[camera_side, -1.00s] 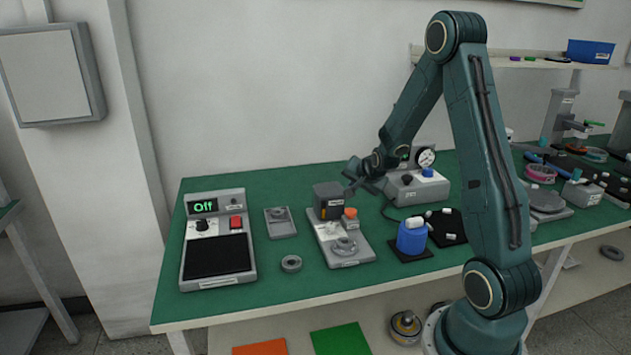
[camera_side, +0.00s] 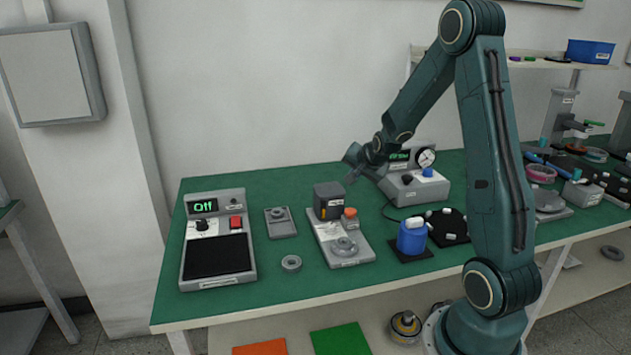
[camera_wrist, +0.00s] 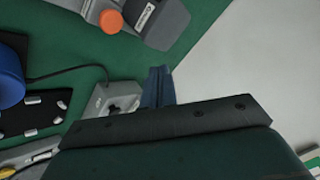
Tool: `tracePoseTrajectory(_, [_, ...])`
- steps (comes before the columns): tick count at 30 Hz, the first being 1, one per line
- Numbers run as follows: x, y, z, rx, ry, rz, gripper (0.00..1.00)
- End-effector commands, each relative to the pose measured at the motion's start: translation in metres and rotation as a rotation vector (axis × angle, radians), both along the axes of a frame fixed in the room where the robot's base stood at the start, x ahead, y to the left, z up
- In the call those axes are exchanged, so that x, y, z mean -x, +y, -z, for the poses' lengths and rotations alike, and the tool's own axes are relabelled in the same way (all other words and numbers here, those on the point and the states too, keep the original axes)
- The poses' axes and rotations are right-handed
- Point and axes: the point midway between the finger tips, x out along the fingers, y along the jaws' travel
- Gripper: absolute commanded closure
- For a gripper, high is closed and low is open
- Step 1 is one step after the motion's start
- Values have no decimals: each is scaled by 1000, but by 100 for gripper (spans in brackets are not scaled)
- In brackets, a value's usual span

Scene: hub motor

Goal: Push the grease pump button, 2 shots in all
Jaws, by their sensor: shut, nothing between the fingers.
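The grease pump is a grey base (camera_side: 356,255) with a dark block (camera_side: 328,200) and an orange button (camera_side: 350,212) on a small grey post beside it. A grey ring-shaped part sits at the base's front. In the wrist view the orange button (camera_wrist: 111,21) is at the top, with part of the pump (camera_wrist: 160,22) around it. My gripper (camera_side: 349,179) is shut and empty, above the button and apart from it. Its closed fingers (camera_wrist: 160,72) point up the wrist view, below and right of the button. Whether the button is pressed in cannot be told.
A grey box with a gauge (camera_side: 415,185) stands right of and behind the pump. A blue container (camera_side: 411,236) stands on a dark mat to the right. Left are a loose ring (camera_side: 291,262), a small grey tray (camera_side: 280,222) and a panel reading "Off" (camera_side: 216,240).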

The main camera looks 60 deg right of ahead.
Motion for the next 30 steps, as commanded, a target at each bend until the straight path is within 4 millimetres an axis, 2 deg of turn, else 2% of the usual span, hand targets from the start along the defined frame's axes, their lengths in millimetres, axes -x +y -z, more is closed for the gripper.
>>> tracePoseTrajectory(17, [0, 0, 5, -2, 2, 0, 100])
tracePoseTrajectory(30, [0, 0, 43, -4, 4, -1, 100])
